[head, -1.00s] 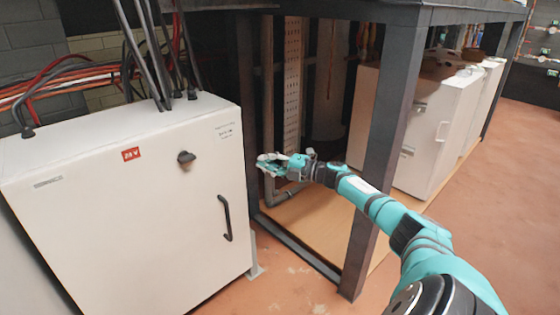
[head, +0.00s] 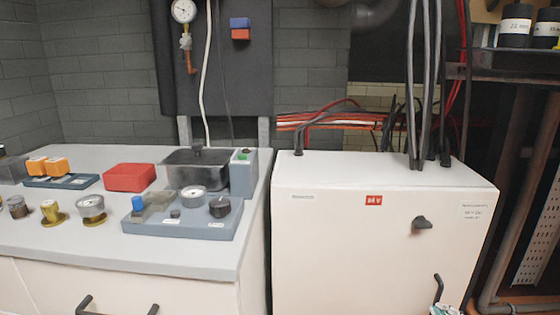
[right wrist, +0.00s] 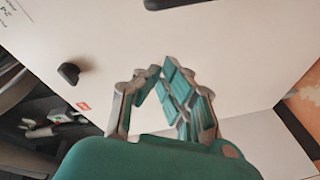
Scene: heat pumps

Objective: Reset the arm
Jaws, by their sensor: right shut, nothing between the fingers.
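My right gripper (head: 446,311) shows only as a small part at the bottom edge of the head view, by the handle of the white cabinet (head: 350,235). In the right wrist view my right gripper (right wrist: 160,76) has its teal and grey fingers closed together, with nothing between them. It is in front of the white cabinet door (right wrist: 225,50). I cannot tell how far it is from the door. My left gripper is in neither view.
The cabinet door has a black handle (head: 438,288), a black knob (head: 422,222) and a red 24 V label (head: 374,199). A workbench (head: 215,253) at left holds a red bin (head: 130,177) and a gauge unit. Dark metal framing stands at right.

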